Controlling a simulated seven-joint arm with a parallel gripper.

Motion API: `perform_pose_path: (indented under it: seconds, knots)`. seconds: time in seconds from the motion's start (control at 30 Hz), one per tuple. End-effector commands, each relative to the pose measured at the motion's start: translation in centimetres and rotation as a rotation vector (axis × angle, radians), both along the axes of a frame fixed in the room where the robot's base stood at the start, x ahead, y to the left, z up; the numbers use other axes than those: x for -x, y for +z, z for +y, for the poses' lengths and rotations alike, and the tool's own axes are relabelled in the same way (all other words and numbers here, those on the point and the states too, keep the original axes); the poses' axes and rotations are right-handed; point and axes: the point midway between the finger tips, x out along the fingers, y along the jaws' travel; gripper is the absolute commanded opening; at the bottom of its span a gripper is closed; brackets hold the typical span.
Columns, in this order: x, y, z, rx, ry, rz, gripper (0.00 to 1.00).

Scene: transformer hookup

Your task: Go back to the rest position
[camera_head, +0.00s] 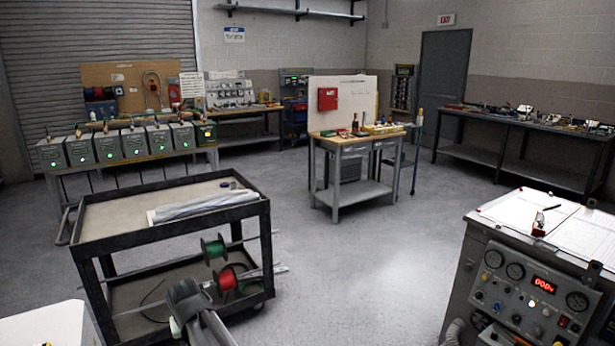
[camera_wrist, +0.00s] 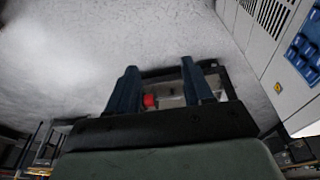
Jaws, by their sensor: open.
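My gripper (camera_wrist: 158,66) shows in the wrist view with its two dark fingers spread apart. Nothing is held between them. A small red thing (camera_wrist: 149,101) shows in the gap between the fingers, behind them, along with part of a dark frame; I cannot tell for sure what it is. Grey floor lies beyond the fingertips. In the head view, part of my arm (camera_head: 188,303) rises at the bottom, in front of the black cart (camera_head: 165,228). The fingers cannot be made out there.
Green and red wire spools (camera_head: 214,249) sit on the cart's lower level. A control console (camera_head: 530,290) stands at the right. A wooden-topped workbench (camera_head: 352,140) stands at the middle back, and several grey-green boxes (camera_head: 107,147) line the left. Open floor (camera_head: 375,260) lies between cart and console.

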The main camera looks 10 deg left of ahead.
Motion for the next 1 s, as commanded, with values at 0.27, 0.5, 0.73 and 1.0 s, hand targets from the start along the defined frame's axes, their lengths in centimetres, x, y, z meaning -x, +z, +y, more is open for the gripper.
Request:
perform_pose_path:
  seconds: [0.27, 0.5, 0.73, 1.0]
  knots:
    - [-6.2, -5.3, -12.3, 0.030, -0.136, 0.035, 0.51]
    - [-9.2, -9.4, -22.8, 0.047, -0.251, 0.071, 0.51]
    - [-10.2, -12.9, -32.7, 0.058, -0.359, 0.107, 0.51]
    - [-9.2, -16.4, -43.8, 0.063, -0.489, 0.151, 0.51]
